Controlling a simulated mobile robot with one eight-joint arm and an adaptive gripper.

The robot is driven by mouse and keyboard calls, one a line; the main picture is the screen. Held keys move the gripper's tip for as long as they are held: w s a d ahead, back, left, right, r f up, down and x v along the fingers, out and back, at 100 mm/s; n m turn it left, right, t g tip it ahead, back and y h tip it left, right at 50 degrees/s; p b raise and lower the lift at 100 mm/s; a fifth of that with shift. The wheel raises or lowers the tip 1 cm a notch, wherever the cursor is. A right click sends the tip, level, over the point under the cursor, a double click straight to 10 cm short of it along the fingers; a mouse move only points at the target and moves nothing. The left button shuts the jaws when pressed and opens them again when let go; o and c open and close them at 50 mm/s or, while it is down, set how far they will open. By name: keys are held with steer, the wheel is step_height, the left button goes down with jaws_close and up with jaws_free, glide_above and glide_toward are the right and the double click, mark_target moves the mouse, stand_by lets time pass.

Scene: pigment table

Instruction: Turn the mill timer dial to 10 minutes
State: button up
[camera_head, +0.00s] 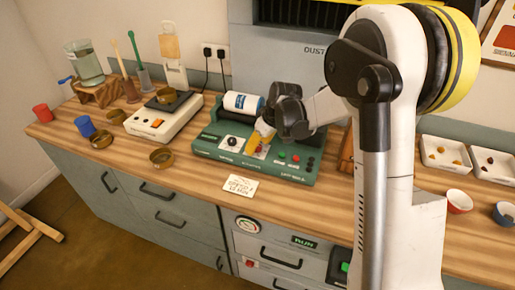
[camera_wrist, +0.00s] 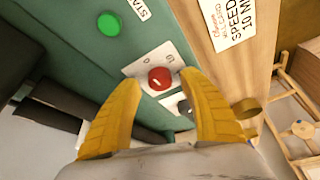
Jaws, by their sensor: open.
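The green mill (camera_head: 205,150) stands on the bench with a dark round dial (camera_head: 232,141) on a pale plate at the left of its front panel. In the wrist view, a red knob (camera_wrist: 160,78) with a white pointer line sits on a white plate marked at its corners. A second plate with a dark dial (camera_wrist: 183,105) is partly hidden beside the right finger. I cannot read which one is the timer. My gripper (camera_wrist: 163,80) is open, its yellow fingers pointing at the panel with the red knob between the tips in the picture; contact is not visible.
A green START button (camera_wrist: 109,24) is beyond the red knob. A note card (camera_head: 240,186) reading "SPEED" and "10 MIN" lies before the mill. A white jar (camera_head: 243,103) lies on the mill's rollers. A scale (camera_head: 163,118) stands to the left.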

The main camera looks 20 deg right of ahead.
steer(key=shift+f, duration=0.15)
steer(key=shift+c, duration=0.3)
jaws_close()
steer(key=shift+a+m, duration=0.1)
steer(key=shift+m, duration=0.2)
steer(key=m+h, duration=0.1)
steer(key=m, duration=0.1)
steer(key=m+h, duration=0.1)
steer(key=m, duration=0.2)
steer(key=shift+a+t, duration=0.1)
steer(key=shift+t, duration=0.3)
steer(key=m+h, duration=0.1)
steer(key=m, duration=0.2)
steer(key=m+h, duration=0.1)
steer(key=m, duration=0.2)
steer(key=shift+g+h, duration=0.3)
steer(key=shift+m, duration=0.3)
